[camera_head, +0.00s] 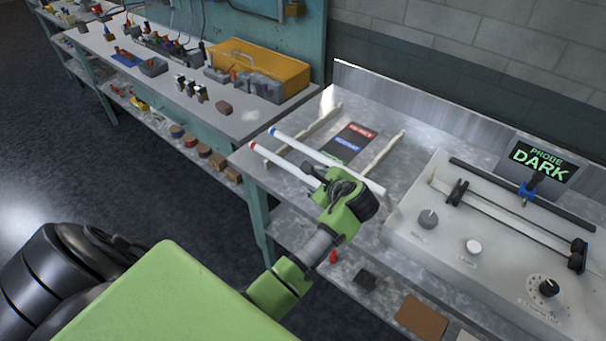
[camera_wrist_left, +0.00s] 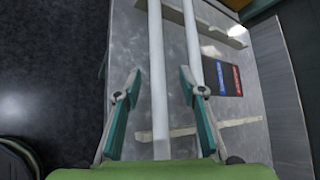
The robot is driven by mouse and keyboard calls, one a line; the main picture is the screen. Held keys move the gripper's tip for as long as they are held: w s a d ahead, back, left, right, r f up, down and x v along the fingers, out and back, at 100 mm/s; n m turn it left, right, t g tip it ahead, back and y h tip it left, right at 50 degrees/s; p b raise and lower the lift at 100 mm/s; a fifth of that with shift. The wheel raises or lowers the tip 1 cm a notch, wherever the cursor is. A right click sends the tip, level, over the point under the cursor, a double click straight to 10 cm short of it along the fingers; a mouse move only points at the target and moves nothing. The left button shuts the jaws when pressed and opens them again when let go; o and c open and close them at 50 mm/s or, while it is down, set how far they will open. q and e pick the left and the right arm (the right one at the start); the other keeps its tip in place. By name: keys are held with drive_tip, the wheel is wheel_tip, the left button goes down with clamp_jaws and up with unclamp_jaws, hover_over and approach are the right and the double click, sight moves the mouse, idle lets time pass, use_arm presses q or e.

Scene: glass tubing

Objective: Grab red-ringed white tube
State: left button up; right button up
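The red-ringed white tube (camera_head: 283,165) lies on the bench's left part, a red ring at its far-left end; its near end is hidden by my left gripper. The blue-ringed white tube (camera_head: 320,158) lies beside it, closer to a dark label card (camera_head: 350,139). My left gripper (camera_head: 325,183) is over the red-ringed tube's near part. In the left wrist view its fingers (camera_wrist_left: 161,108) are open, with one white tube (camera_wrist_left: 158,85) between them; its position away from the card matches the red-ringed one. The other tube (camera_wrist_left: 192,45) passes by the right finger. Contact cannot be told. My right gripper is not in view.
Two pale rails (camera_head: 384,152) (camera_head: 322,122) run across the bench near the tubes. A white apparatus (camera_head: 455,235) with knobs and a "PROBE DARK" display (camera_head: 541,162) stands to the right.

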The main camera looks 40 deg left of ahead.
sight(308, 178)
use_arm(q)
drive_tip(key=shift+w+a+f+p, duration=0.15)
drive_tip(key=shift+a+f+p, duration=0.2)
drive_tip(key=shift+a+p, duration=0.1)
drive_tip(key=x, duration=0.3)
drive_tip(key=shift+a+f+p, duration=0.15)
drive_tip(key=shift+p, duration=0.2)
drive_tip(key=shift+w+a+f, duration=0.2)
drive_tip(key=shift+a+f, duration=0.05)
drive_tip(key=shift+f, duration=0.05)
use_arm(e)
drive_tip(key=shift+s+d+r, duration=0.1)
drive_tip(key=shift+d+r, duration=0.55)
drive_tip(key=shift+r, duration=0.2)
use_arm(q)
drive_tip(key=shift+d, duration=0.1)
clamp_jaws()
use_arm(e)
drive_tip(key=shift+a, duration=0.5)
